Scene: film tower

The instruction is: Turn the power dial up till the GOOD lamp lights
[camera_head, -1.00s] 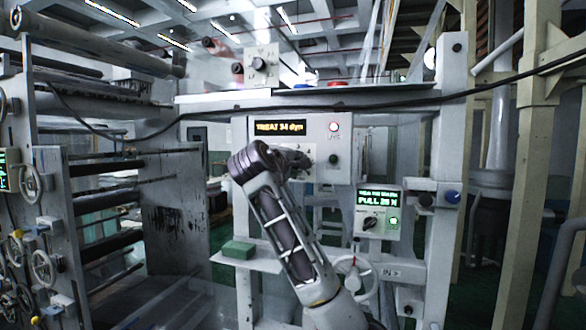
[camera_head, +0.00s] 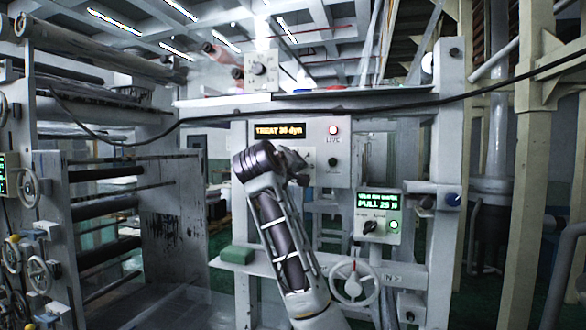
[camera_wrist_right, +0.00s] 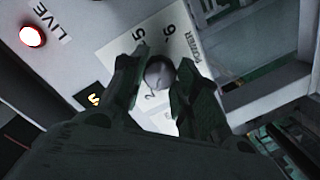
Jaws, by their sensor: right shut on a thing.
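In the head view my right gripper (camera_head: 298,167) covers the dial on the grey treater panel (camera_head: 341,178). The panel's amber display (camera_head: 280,131) seems to read TREAT 36 dyn. A dark, unlit round lamp (camera_head: 332,162) sits on the panel's right side; its label is too small to read. My left gripper is out of view.
The red LIVE lamp (camera_head: 333,130) is lit. A box with a green PULL display (camera_head: 379,215) and lit green lamp is at lower right. A green block (camera_head: 237,254) lies on a shelf. A handwheel (camera_head: 353,281) is below, and a roller stand (camera_head: 110,200) at left.

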